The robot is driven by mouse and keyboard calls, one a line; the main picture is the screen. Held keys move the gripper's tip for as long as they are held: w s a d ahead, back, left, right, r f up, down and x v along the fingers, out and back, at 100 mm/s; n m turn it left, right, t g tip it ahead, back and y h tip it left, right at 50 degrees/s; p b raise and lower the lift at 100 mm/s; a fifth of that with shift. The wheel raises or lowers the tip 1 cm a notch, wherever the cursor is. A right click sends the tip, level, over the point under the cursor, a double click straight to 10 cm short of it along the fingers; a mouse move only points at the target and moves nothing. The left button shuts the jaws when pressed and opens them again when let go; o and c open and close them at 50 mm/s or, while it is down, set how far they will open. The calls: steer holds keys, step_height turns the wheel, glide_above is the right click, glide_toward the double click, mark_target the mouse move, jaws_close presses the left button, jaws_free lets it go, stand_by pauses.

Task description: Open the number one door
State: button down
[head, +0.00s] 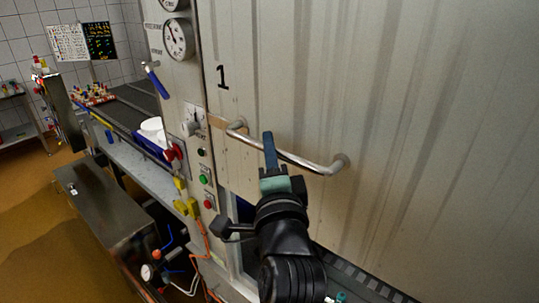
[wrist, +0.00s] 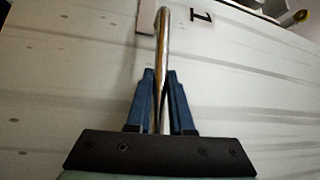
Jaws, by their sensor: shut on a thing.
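The number one door (head: 370,90) is a large pale ribbed panel marked with a black "1" (head: 222,77); the mark also shows in the wrist view (wrist: 201,16). A shiny metal bar handle (head: 310,163) runs across its lower part. My gripper (head: 269,145) is at the handle, left of its middle, in the head view. In the wrist view its two blue fingers (wrist: 161,98) stand on either side of the handle bar (wrist: 163,45) and are shut on it. The door's lower edge is partly hidden behind my arm.
Left of the door is a control panel with gauges (head: 178,38), a green button (head: 203,179) and a red knob (head: 171,152). A conveyor (head: 135,100) and a steel box (head: 95,195) stand further left. Below the door are a dark opening and a ribbed conveyor (head: 365,285). The floor at far left is clear.

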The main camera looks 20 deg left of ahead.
steer(key=shift+r+p, duration=1.1)
steer(key=shift+r, duration=1.05)
steer(key=c, duration=0.8)
jaws_free()
steer(key=shift+f, duration=0.1)
steer(key=shift+f, duration=0.1)
steer(key=shift+b+v, duration=2.95)
steer(key=shift+v, duration=3.55)
